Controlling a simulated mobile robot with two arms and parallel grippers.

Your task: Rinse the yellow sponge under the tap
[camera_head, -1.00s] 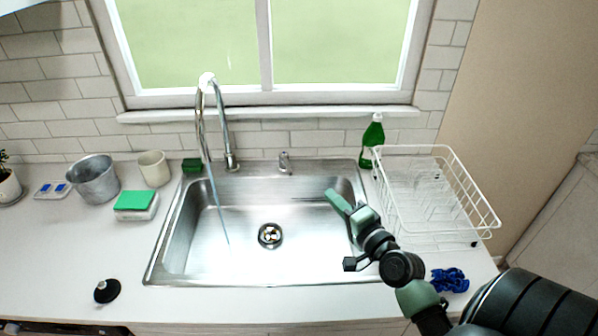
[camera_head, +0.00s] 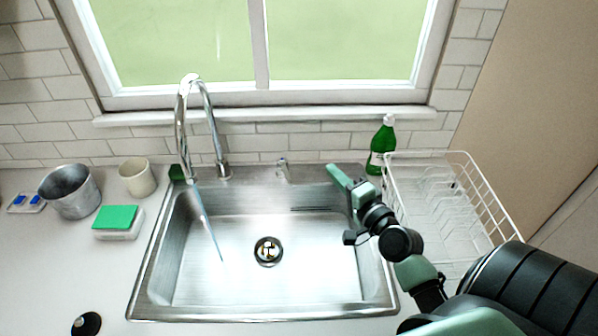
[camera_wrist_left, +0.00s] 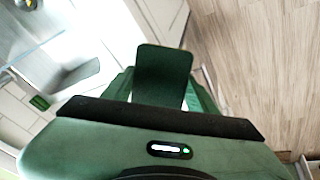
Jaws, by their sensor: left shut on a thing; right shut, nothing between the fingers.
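No yellow sponge shows in any view. The tap (camera_head: 220,135) stands behind the sink's left side, and a thin bluish stream of water (camera_head: 207,225) runs from it into the steel sink (camera_head: 225,285). My right gripper (camera_head: 338,175) is shut and empty over the sink's back right corner. My left gripper is outside the head view. In the left wrist view, my left gripper (camera_wrist_left: 163,100) is shut on a flat dark green piece (camera_wrist_left: 163,70); I cannot tell what it is.
A green-topped block (camera_head: 116,217), metal pot (camera_head: 70,192) and cream cup (camera_head: 137,178) stand left of the sink. A small dark green block (camera_head: 177,173) sits by the tap. A green bottle (camera_head: 381,150) and white dish rack (camera_head: 440,158) are right.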

